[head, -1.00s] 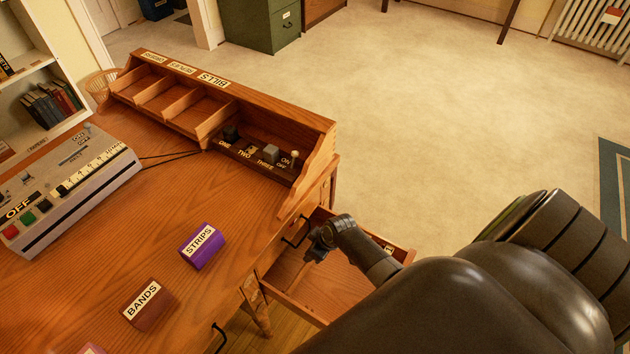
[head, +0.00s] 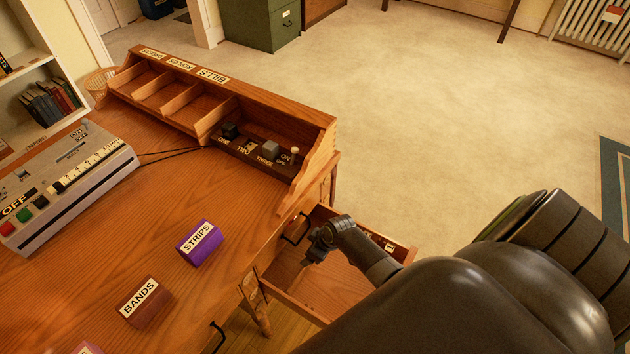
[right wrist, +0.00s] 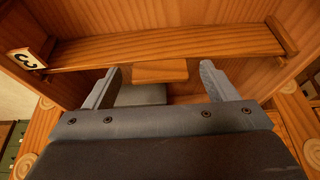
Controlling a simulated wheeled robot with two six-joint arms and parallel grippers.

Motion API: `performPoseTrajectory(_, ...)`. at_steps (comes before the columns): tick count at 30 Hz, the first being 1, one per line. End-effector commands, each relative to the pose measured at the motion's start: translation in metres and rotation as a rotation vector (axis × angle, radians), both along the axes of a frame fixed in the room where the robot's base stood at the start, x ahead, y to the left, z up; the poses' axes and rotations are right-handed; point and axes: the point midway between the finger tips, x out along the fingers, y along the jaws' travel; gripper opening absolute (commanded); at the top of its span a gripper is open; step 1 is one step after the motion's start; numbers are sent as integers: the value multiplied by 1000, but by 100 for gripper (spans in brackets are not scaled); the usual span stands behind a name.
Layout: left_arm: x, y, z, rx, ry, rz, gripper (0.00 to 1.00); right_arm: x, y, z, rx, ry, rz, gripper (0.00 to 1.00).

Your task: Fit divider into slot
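A long wooden divider (right wrist: 170,46) lies across the open drawer in the right wrist view, its ends close to small cleats on the side walls. Whether it is fully seated in a slot cannot be told. A small wooden tab (right wrist: 160,72) shows just below it. My right gripper (right wrist: 158,80) is open, its fingers wide apart on either side of the tab and not touching it. In the head view my right gripper (head: 316,252) is down inside the drawer (head: 345,285), and the divider is hard to make out there. My left gripper is not in view.
The carpet beyond is clear.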

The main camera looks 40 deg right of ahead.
Motion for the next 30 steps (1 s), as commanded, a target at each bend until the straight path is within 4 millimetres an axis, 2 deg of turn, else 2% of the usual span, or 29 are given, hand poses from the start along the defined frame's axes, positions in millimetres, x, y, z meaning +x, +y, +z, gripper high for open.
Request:
performPoseTrajectory(7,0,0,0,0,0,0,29,-1,0,1,0,1,0,79)
performPoseTrajectory(11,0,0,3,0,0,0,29,-3,-2,9,0,-1,0,79)
performPoseTrajectory(17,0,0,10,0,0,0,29,-13,-6,34,-1,-1,1,79)
performPoseTrajectory(30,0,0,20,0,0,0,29,-40,-17,104,-1,-1,1,79)
